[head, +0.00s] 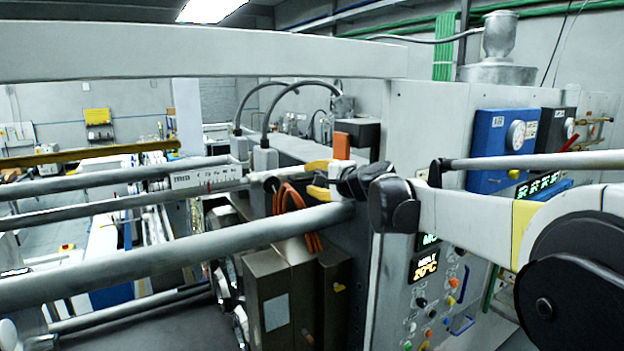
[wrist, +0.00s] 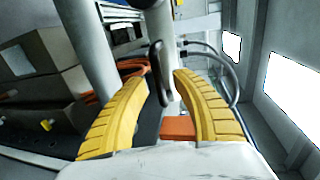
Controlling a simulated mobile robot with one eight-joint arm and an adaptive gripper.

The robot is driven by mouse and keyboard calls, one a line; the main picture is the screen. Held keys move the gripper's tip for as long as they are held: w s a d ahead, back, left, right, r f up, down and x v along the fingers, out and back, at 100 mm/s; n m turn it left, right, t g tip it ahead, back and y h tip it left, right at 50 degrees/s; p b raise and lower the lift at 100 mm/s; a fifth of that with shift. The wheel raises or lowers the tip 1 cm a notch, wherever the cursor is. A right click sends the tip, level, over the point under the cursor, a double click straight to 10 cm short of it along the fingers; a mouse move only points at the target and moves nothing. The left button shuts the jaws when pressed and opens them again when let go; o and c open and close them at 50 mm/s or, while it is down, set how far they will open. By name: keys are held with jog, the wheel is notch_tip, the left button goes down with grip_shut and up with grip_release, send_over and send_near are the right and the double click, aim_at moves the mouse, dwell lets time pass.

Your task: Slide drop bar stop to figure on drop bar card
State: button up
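My gripper (head: 310,179) has yellow fingers parted at the right end of the thin scaled bar (head: 122,200). In the wrist view my gripper (wrist: 160,80) shows a clear gap between its fingers. A dark upright loop-like part (wrist: 156,62), perhaps the drop bar stop, stands on or before the pale bar between the fingertips. I cannot tell whether a finger touches it. In the head view a small dark piece (head: 272,186) shows at the bar, left of the fingers. A white marked scale (head: 206,177) lies along this bar. No drop bar card or figure is readable.
A thick grey bar (head: 160,263) runs below and in front of the gripper. An orange block (head: 341,146) stands just behind it. Orange cables (head: 283,203) hang beside the fingers. A brown box (head: 275,300) is below, and the control panel (head: 430,285) is right.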

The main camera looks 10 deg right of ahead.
grip_shut()
jog(key=shift+w+d, duration=0.25)
jog(key=shift+d, duration=0.35)
jog(key=shift+w+d, duration=0.2)
jog(key=shift+d, duration=0.35)
grip_release()
jog(key=shift+s+a, duration=0.15)
jog(key=v, duration=1.2)
